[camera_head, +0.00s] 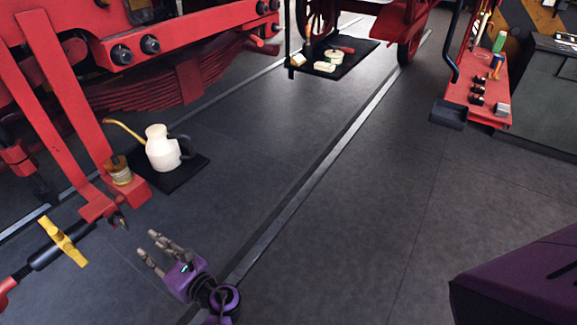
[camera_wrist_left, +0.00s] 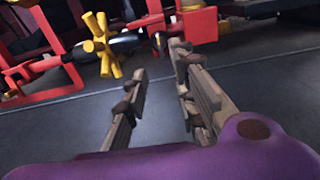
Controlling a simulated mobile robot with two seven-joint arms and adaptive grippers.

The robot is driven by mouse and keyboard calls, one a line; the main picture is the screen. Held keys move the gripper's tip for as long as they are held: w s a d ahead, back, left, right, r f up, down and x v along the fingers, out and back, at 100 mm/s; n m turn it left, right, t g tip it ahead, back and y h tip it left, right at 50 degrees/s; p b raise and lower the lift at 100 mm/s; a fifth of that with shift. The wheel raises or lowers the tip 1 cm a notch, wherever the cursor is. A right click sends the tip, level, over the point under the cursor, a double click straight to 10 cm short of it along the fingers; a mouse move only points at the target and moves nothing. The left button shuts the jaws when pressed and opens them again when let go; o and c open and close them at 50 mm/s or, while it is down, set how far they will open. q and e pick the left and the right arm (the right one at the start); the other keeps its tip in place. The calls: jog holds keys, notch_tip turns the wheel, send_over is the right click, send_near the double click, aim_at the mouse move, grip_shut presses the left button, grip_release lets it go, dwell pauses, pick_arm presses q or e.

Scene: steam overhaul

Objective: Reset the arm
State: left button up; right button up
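My left gripper (camera_head: 152,245) is at the lower middle of the head view, with a purple body and grey-brown fingers pointing up and left. It is over the dark floor, apart from other things. In the left wrist view the gripper (camera_wrist_left: 160,72) has its fingers spread, with only floor between them. It is open and empty. My right gripper does not show in either view.
A cream oil can (camera_head: 160,150) stands on a black mat left of centre. A black fitting with a yellow handle (camera_head: 63,242) is at the lower left. Red frame parts (camera_head: 60,110) fill the left. A red tool cart (camera_head: 480,90) is at the right. The middle floor is clear.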

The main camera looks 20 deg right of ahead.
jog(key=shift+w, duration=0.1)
pick_arm(q)
jog(key=s+d+f+n+g+h, duration=0.35)
jog(key=s+f+n+h, duration=0.5)
jog(key=n, duration=0.85)
jog(key=s+a+f+n+g, duration=0.1)
jog(key=s+a+f+n, duration=0.1)
jog(key=s, duration=0.7)
jog(key=s+a+f+n+g+h+p, duration=0.1)
jog(key=s+a+n, duration=0.3)
jog(key=s, duration=0.5)
jog(key=s+a+f+n+g+h+p, duration=0.1)
jog(key=s+a+f+n, duration=0.2)
jog(key=s+n, duration=0.3)
jog(key=s, duration=0.3)
jog(key=shift+s+a, duration=0.3)
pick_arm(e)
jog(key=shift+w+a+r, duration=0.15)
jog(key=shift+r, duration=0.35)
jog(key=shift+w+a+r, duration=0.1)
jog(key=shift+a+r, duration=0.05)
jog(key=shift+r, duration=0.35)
